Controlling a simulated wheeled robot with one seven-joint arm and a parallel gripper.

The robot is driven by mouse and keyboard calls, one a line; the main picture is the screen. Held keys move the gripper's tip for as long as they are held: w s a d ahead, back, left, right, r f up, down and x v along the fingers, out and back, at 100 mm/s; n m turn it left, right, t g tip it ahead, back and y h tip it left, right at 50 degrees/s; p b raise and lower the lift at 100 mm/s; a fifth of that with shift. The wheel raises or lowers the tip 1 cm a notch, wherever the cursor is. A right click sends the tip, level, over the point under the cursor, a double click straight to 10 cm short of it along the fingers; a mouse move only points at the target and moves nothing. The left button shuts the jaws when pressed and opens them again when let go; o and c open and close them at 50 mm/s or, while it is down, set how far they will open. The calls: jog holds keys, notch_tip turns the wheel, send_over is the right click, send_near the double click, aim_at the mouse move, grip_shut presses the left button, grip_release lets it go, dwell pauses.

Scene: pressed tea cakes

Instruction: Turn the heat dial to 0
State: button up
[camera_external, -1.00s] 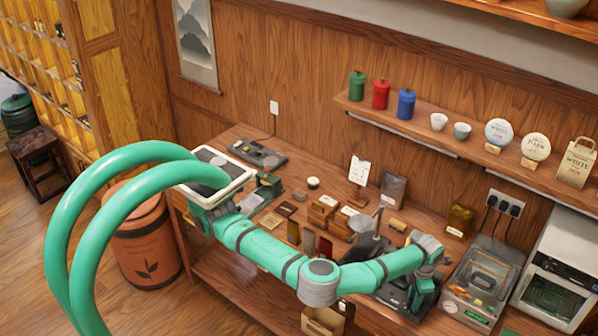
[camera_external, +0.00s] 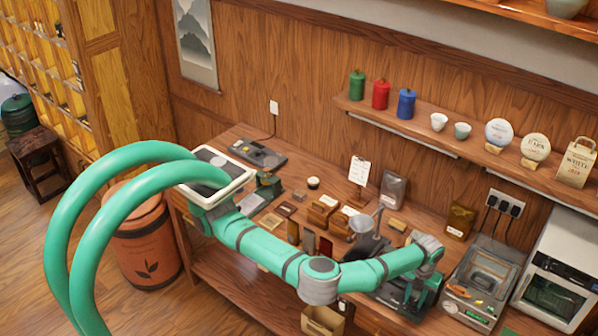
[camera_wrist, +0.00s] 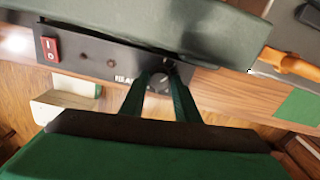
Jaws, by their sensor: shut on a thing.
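The heat dial (camera_wrist: 159,83) is a small dark round knob on the black front panel (camera_wrist: 105,62) of a machine, in the wrist view. The two fingers of my gripper (camera_wrist: 157,77) stand on either side of it, shut on it. The fingers partly cover the panel's lettering, and I cannot read a number or the dial's setting. In the external view the black machine (camera_external: 388,292) stands near the bench's front edge, left of a glass-lidded box. My wrist and gripper are over its right side; the dial is hidden there.
A red rocker switch (camera_wrist: 50,48) is on the panel's left. A dark green body (camera_wrist: 165,25) overhangs the panel closely. The glass-lidded box (camera_external: 492,272) with an orange-handled tool (camera_external: 459,291) stands close on the right. Wooden blocks and packets fill the bench to the left.

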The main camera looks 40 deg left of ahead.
aim_at(414, 301)
jog(key=n, duration=0.7)
dwell(0.6)
jog(key=o, duration=1)
jog(key=shift+r, duration=0.1)
notch_tip(414, 301, up, 11)
jog(key=shift+f, duration=0.15)
